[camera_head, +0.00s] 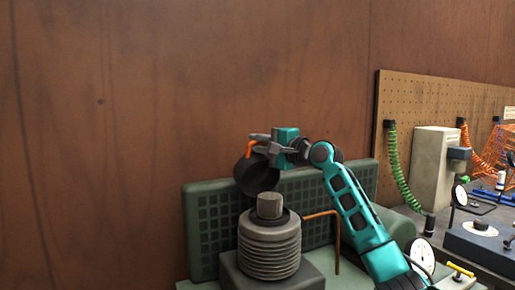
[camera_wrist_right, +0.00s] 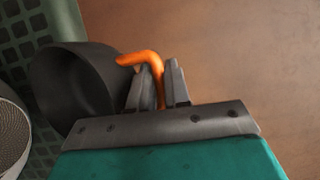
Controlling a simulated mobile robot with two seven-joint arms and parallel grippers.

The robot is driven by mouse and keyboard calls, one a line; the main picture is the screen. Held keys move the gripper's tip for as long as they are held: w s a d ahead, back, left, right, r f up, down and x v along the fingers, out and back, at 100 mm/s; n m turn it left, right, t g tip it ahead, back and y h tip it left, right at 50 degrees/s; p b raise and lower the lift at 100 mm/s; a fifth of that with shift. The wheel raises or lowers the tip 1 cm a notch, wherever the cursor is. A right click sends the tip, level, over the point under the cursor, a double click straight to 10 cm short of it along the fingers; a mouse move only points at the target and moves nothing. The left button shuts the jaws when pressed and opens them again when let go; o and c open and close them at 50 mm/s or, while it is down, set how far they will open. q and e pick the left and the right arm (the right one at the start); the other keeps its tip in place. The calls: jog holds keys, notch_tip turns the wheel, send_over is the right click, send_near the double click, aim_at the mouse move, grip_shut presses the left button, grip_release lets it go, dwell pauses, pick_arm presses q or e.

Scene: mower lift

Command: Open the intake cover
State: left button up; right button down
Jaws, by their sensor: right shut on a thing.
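The intake cover (camera_head: 256,176) is a dark round cap with an orange handle (camera_head: 250,148). It is tilted up above the ribbed grey intake (camera_head: 269,245), whose short grey cylinder top (camera_head: 270,205) shows uncovered. My right gripper (camera_head: 260,142) is at the cap's upper edge, shut on the orange handle. In the right wrist view the dark cap (camera_wrist_right: 75,88) is left of the fingers, and the orange handle (camera_wrist_right: 150,62) passes between the fingertips (camera_wrist_right: 160,82). Whether the cover still joins a hinge is hidden. My left gripper is not in view.
A green panel with square holes (camera_head: 205,225) stands behind the intake. A thin copper-coloured pipe (camera_head: 336,240) rises at its right. A pegboard (camera_head: 440,95), a grey box machine (camera_head: 432,160) and gauges (camera_head: 421,254) are at the right. The wall above is bare.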

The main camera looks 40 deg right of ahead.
jog(key=c, duration=1.4)
grip_release()
jog(key=shift+c, duration=0.2)
jog(key=s+d+b, duration=0.1)
jog(key=s+b, duration=0.2)
jog(key=s, duration=0.9)
jog(key=shift+s+f, duration=0.35)
jog(key=shift+s, duration=0.05)
jog(key=shift+d, duration=0.1)
